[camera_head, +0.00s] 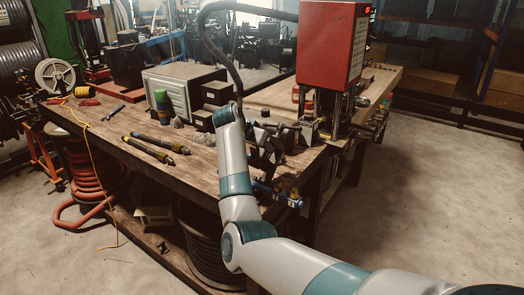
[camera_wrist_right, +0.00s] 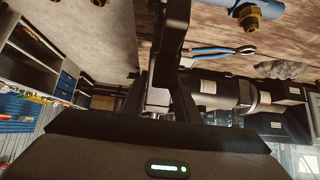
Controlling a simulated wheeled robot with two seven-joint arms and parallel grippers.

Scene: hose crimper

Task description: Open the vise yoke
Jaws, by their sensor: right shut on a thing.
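The dark metal vise (camera_head: 285,133) stands at the near right corner of the wooden workbench. My right arm comes in from the lower right, and its gripper (camera_head: 262,152) is at the vise. The arm and gripper hide part of the vise. In the right wrist view my right gripper (camera_wrist_right: 163,95) is shut on a dark upright part that looks like the vise yoke (camera_wrist_right: 174,32). The exact contact between the fingers is shadowed, and I cannot tell how far the yoke is open. My left gripper is out of view.
A red crimping machine (camera_head: 331,45) stands just right of the vise. A blue pipe with brass fittings (camera_head: 276,194) sticks out at the bench's front edge. Hoses (camera_head: 155,149) and a grey metal box (camera_head: 182,92) are on the workbench (camera_head: 200,172). Blue-handled pliers (camera_wrist_right: 220,52) show in the wrist view.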

